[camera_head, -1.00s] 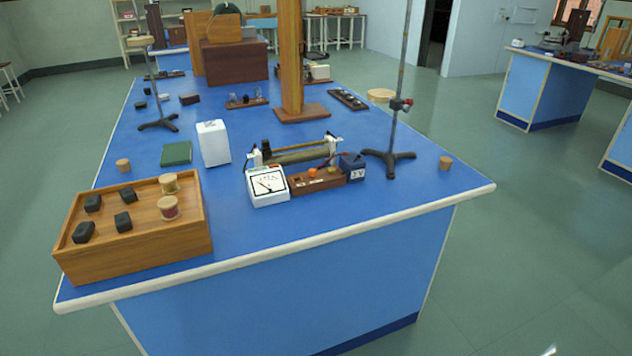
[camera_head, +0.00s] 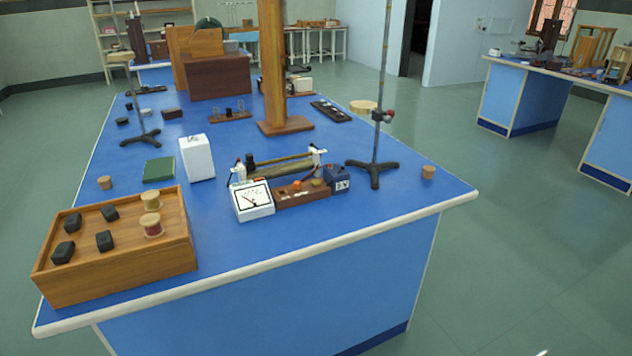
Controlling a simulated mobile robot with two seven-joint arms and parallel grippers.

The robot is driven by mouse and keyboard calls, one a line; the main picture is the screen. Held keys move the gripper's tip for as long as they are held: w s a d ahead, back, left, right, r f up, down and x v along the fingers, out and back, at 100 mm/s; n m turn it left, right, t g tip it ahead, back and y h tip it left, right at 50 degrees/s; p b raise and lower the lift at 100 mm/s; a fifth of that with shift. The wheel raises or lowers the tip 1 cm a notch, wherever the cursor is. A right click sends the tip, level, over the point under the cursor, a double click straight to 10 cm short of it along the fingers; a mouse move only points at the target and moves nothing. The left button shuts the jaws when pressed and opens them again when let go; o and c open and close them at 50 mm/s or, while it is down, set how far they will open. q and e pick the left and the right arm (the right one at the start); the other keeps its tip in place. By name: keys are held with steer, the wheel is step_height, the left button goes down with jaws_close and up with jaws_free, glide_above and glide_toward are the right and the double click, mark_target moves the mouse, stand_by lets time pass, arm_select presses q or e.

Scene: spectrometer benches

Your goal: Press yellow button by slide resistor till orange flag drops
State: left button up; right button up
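The slide resistor (camera_head: 283,168) lies across the blue bench, a dull cylinder between white end supports with a rod above. Just in front of it is a low brown wooden block (camera_head: 292,195). On the block is a small orange piece (camera_head: 296,184), which looks like the orange flag; its exact pose is too small to tell. To its right on the block is a small dull-yellow round piece (camera_head: 316,182), which looks like the yellow button.
A white meter (camera_head: 253,201) stands left of the block, and a dark blue box (camera_head: 337,178) stands right of it. A metal stand (camera_head: 375,165) rises behind right. A wooden tray (camera_head: 120,262) with spools and black blocks sits front left. The bench's front right is clear.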

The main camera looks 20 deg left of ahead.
arm_select(q)
jaws_close()
stand_by(1.4)
